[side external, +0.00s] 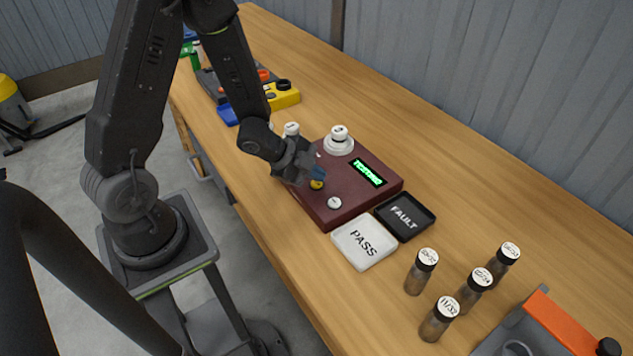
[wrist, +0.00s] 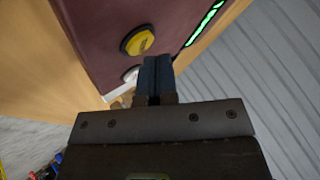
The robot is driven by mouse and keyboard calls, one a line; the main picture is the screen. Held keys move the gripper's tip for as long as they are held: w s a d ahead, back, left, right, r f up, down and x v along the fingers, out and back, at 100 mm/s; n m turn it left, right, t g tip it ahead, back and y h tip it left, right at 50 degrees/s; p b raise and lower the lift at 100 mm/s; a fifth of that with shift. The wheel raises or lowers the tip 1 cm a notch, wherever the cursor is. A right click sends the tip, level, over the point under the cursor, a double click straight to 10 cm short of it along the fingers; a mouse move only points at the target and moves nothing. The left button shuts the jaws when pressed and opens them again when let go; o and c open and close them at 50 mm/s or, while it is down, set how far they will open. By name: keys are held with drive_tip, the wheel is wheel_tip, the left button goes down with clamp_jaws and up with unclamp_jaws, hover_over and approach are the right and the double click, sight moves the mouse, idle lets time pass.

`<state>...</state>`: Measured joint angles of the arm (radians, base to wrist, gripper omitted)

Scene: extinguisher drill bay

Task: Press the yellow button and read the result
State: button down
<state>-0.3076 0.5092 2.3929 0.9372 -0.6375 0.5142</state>
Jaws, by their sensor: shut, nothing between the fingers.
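The dark red tester box (side external: 365,205) sits on the wooden bench. Its yellow button (side external: 317,184) is on the top face, near the box's front left edge. In the wrist view the yellow button (wrist: 138,41) is in plain sight, with a white button (wrist: 130,74) beside it. A lit green display (side external: 367,172) on the box seems to read "TESTING". My gripper (side external: 318,174) is shut and empty, its blue fingertips close to the yellow button. In the wrist view the fingertips (wrist: 156,62) are just beside the button; whether they touch the box I cannot tell.
A white PASS tray (side external: 346,250) and a black FAULT tray (side external: 426,228) lie in front of the box. Several labelled vials (side external: 420,275) stand nearby. A round white-capped piece (side external: 339,142) sits on the box's back corner. A grey and orange holder (side external: 548,320) is at the lower right.

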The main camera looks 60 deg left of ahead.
sight(316, 185)
drive_tip(key=shift+r, duration=0.35)
drive_tip(key=shift+r, duration=2.5)
